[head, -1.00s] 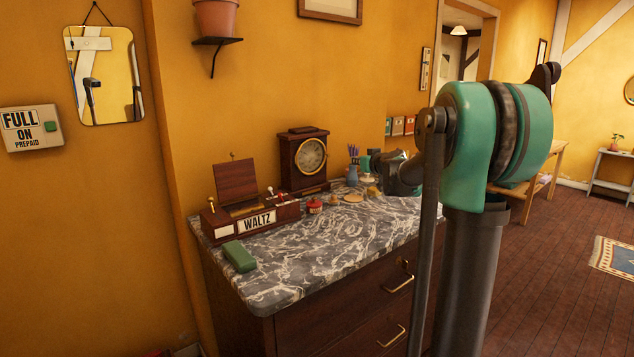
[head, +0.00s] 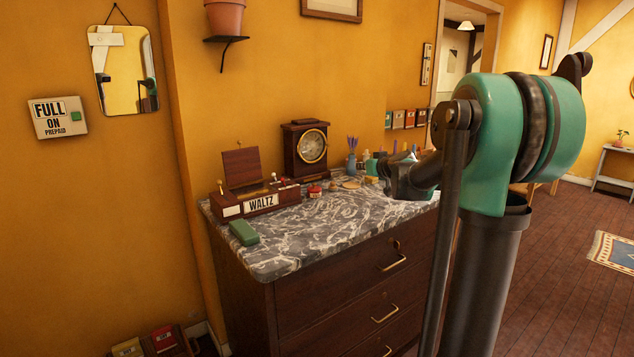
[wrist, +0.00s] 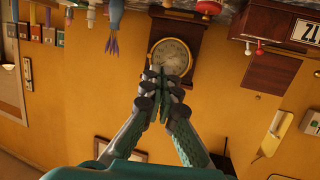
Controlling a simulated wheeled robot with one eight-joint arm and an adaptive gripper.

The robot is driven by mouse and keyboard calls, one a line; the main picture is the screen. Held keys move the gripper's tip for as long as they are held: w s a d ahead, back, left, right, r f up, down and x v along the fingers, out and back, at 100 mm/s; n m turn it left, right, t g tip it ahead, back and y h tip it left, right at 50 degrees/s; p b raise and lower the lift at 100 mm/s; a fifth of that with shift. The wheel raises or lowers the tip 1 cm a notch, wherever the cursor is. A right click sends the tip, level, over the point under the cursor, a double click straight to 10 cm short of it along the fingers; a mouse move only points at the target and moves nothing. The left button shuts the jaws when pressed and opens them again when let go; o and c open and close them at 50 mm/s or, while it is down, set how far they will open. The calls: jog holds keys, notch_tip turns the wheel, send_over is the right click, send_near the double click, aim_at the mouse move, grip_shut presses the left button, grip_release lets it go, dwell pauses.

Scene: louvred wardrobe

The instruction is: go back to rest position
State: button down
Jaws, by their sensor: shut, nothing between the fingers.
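My gripper (wrist: 163,92) shows in the wrist view with its two fingers brought together at the tips and nothing between them. That view is upside down. The fingertips overlap the wooden clock (wrist: 170,55) in the picture, and I cannot tell the distance between them. In the head view my forearm reaches over the right end of the marble-topped dresser (head: 340,222), and its dark wrist end hides part of the items there. The fingers cannot be made out in the head view.
On the dresser stand the clock (head: 306,147), a WALTZ box (head: 262,202), a green block (head: 244,232) and a blue vase (head: 351,163). Wooden floor (head: 540,290) is open at right.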

jog(key=s+a+f+g, duration=0.1)
jog(key=s+f, duration=0.4)
jog(key=s, duration=0.1)
jog(key=s+a+f+g, duration=0.1)
jog(key=s+f+g, duration=0.1)
jog(key=s+f, duration=0.2)
jog(key=s+a+f+g, duration=0.1)
jog(key=s+f+g, duration=0.1)
jog(key=s+f, duration=0.3)
jog(key=shift+s+f+h, duration=0.15)
jog(key=shift+s, duration=1)
jog(key=shift+s+f+h, duration=0.15)
jog(key=shift+s, duration=0.95)
jog(key=s+d+f+m+g+h, duration=0.2)
jog(key=s+f, duration=0.5)
jog(key=s, duration=0.5)
jog(key=s+d+f+m+g+h, duration=0.1)
jog(key=s+d+f, duration=0.3)
jog(key=s+f, duration=0.4)
jog(key=s+g+h, duration=0.1)
jog(key=s, duration=0.3)
jog(key=shift+d+f+m+g+h, duration=0.3)
jog(key=shift+d+m+g, duration=0.1)
